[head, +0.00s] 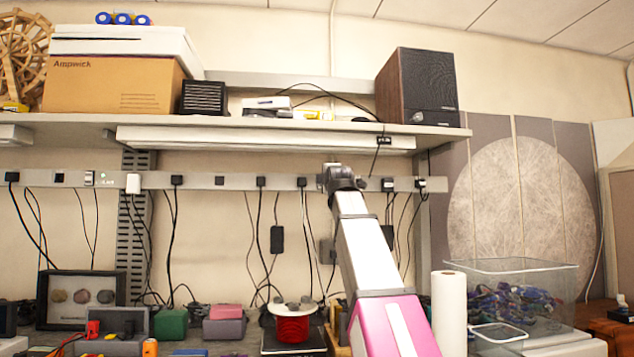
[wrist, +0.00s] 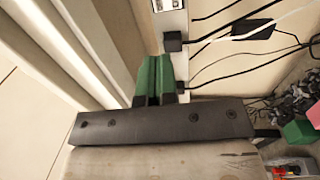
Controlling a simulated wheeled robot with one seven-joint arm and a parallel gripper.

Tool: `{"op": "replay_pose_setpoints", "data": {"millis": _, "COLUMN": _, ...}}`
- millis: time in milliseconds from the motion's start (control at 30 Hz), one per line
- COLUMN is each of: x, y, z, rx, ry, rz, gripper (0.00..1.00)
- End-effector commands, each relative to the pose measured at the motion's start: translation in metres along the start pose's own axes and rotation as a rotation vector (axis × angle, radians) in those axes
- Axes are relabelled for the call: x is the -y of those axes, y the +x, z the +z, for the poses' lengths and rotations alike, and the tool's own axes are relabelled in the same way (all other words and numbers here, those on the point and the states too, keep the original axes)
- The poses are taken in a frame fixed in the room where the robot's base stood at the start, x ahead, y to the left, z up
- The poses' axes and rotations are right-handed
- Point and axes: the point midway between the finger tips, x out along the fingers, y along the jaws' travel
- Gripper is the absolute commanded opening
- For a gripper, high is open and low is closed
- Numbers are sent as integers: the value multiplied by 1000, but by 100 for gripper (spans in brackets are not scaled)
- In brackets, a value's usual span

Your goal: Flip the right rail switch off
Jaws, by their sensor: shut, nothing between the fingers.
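A long grey power rail (head: 240,182) runs along the wall under the shelf, with several black plugs in it. My arm reaches up to it right of centre, and my wrist hides a stretch of the rail there. I cannot make out the right rail switch; it may be behind my wrist. A small white fitting (head: 89,178) sits on the rail's left part; I cannot tell its setting. In the wrist view my gripper (wrist: 154,62) has its two green fingers together, shut and empty, in front of the rail (wrist: 171,24). I cannot tell whether they touch it.
A black plug (wrist: 173,42) sits close to my fingertips, with cables trailing right. The shelf (head: 250,125) overhangs the rail, with a long light fixture (head: 260,139) beneath it. A paper roll (head: 449,312) and a clear bin (head: 510,270) stand right of my arm.

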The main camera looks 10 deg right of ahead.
Motion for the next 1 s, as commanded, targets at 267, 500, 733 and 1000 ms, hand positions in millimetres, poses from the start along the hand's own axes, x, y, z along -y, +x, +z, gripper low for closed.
{"op": "replay_pose_setpoints", "data": {"millis": 267, "x": 0, "y": 1, "z": 0, "rx": 0, "ry": 0, "rz": 0, "gripper": 0}}
{"op": "replay_pose_setpoints", "data": {"millis": 500, "x": -1, "y": 16, "z": 0, "rx": 0, "ry": 0, "rz": -1, "gripper": 0}}
{"op": "replay_pose_setpoints", "data": {"millis": 733, "x": -1, "y": 52, "z": 0, "rx": 0, "ry": 0, "rz": -1, "gripper": 0}}
{"op": "replay_pose_setpoints", "data": {"millis": 1000, "x": -2, "y": 103, "z": 0, "rx": 0, "ry": 0, "rz": -1, "gripper": 0}}
